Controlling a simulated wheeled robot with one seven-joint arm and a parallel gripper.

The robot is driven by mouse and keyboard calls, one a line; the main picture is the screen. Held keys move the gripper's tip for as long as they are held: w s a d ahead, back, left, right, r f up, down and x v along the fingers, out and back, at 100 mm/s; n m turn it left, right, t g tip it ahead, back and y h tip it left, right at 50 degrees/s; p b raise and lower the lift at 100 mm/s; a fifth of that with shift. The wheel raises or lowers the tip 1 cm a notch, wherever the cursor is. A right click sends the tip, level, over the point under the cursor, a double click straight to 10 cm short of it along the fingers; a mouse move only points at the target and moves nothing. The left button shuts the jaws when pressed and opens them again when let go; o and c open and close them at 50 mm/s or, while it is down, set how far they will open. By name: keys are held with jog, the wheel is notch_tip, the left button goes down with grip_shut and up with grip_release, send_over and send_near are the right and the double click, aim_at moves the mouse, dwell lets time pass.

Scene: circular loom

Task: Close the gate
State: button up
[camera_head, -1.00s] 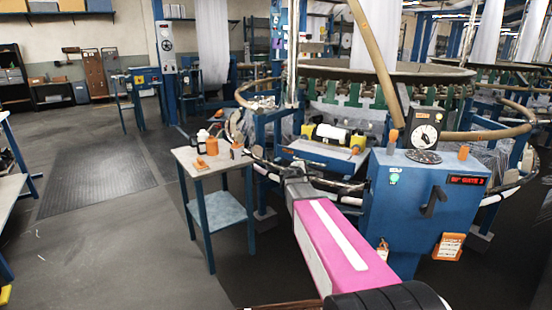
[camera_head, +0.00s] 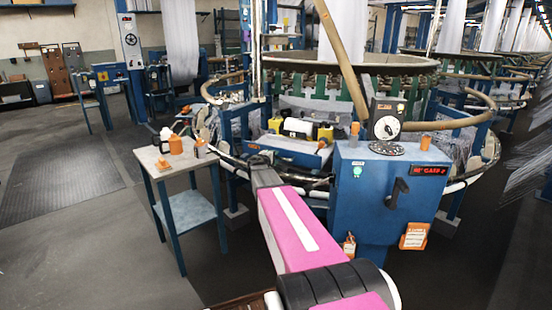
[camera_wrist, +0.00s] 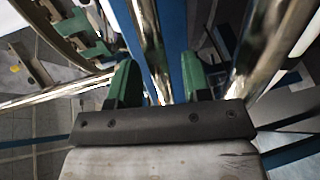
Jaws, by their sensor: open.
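My gripper (camera_wrist: 158,82) shows in the wrist view with two green fingers apart. A shiny metal tube and a blue bar (camera_wrist: 182,45) run past between and beyond the fingers; I cannot tell whether either finger touches them. In the head view my pink arm reaches toward the loom's low curved rail (camera_head: 222,150), and the gripper there is not clearly visible. I cannot pick out for certain which part is the gate. A second thick shiny tube (camera_wrist: 268,50) stands close to the right of the fingers.
A blue control box (camera_head: 385,205) with a dial and lever stands right of my arm. A small side table (camera_head: 170,157) with bottles stands left. The loom ring (camera_head: 345,62) is behind. Open floor (camera_head: 75,245) lies at left.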

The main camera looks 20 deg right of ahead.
jog(key=shift+x, duration=1.55)
grip_shut()
send_near(293, 143)
jog(key=x, duration=0.4)
jog(key=r+x, duration=0.1)
jog(key=x, duration=0.4)
jog(key=d+r+x, duration=0.1)
jog(key=x, duration=0.3)
jog(key=shift+s+d+r, duration=0.1)
jog(key=shift+d+r, duration=0.15)
jog(key=shift+d, duration=0.05)
grip_release()
jog(key=shift+d, duration=0.1)
